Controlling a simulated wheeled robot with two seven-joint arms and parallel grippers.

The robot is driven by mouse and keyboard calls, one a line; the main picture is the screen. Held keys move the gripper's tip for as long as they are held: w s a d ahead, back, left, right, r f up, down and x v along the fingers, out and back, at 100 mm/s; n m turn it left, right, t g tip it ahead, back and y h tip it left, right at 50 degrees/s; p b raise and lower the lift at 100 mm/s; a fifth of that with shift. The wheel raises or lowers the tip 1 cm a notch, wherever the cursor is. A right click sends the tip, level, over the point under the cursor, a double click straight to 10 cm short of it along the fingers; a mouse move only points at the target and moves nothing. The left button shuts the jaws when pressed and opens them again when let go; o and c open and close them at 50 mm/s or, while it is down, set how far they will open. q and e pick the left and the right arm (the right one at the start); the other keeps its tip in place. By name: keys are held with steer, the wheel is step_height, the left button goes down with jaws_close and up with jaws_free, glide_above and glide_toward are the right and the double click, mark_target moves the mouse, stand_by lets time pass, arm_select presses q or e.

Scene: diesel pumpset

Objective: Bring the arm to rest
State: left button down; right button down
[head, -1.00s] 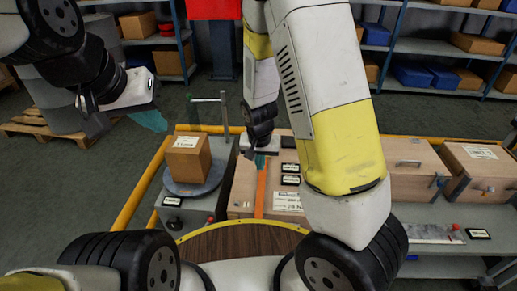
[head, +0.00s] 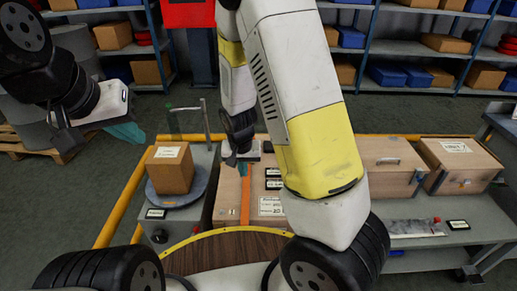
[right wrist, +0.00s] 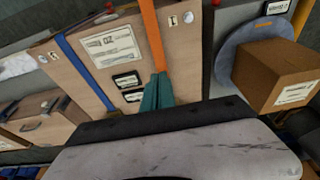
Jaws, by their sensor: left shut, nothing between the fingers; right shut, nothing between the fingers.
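My right gripper (head: 243,166), with teal fingertips, is shut and empty. In the head view it appears in front of a wooden crate (head: 228,205) with an orange strap. In the right wrist view the shut fingers (right wrist: 157,92) overlap the lower end of the orange strap (right wrist: 152,35); I cannot tell whether they touch it. My right arm (head: 300,100) crosses the middle of the head view and hides part of the crate. My left gripper (head: 126,132) is shut and empty, raised at the left over open floor.
A cardboard box (head: 170,172) stands on a round grey turntable (head: 199,185) left of the strapped crate. Two more wooden crates (head: 386,182) (head: 465,165) sit on the grey bench at the right. A yellow rail (head: 122,207) edges the left side. Shelves (head: 400,55) stand behind.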

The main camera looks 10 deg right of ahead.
steer(key=s+d+r+n+t+y, duration=0.1)
steer(key=s+d+r, duration=0.1)
steer(key=s+r, duration=0.3)
steer(key=s+d+r+n+t+y, duration=0.1)
steer(key=s+r, duration=0.5)
steer(key=r, duration=0.8)
steer(key=s+d+r+t, duration=0.1)
steer(key=s+d+r, duration=0.2)
steer(key=s+r, duration=0.3)
step_height(320, 180, up, 4)
steer(key=shift+s+d+r+n+y, duration=0.1)
steer(key=shift+s+d+n+y, duration=0.1)
steer(key=shift+n+y, duration=0.2)
